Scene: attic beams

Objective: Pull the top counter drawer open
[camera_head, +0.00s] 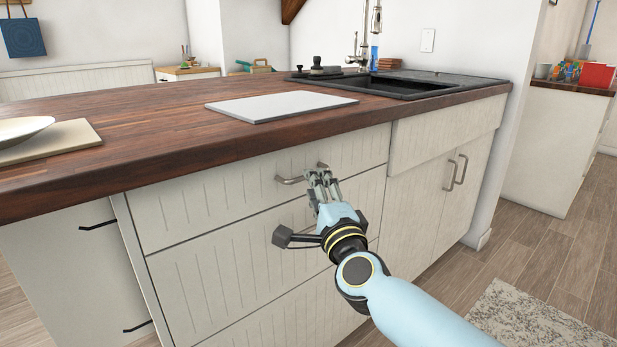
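The top counter drawer (215,188) has a pale grooved front below the wooden worktop, and it looks flush with the drawer below. Its metal bar handle (289,181) is partly hidden behind my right gripper. My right gripper (319,174) is at the right part of this handle, its fingers pointing up and away from me. The fingers overlap the handle in the picture. I cannot tell whether they grip it or are only close in front of it. My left gripper is out of view.
The worktop (150,150) overhangs the drawers and carries a white board (280,105), a plate (22,129) and a black sink (400,84). A lower drawer (220,265) and cupboard doors (440,205) flank the arm. A rug (520,318) lies on open floor at right.

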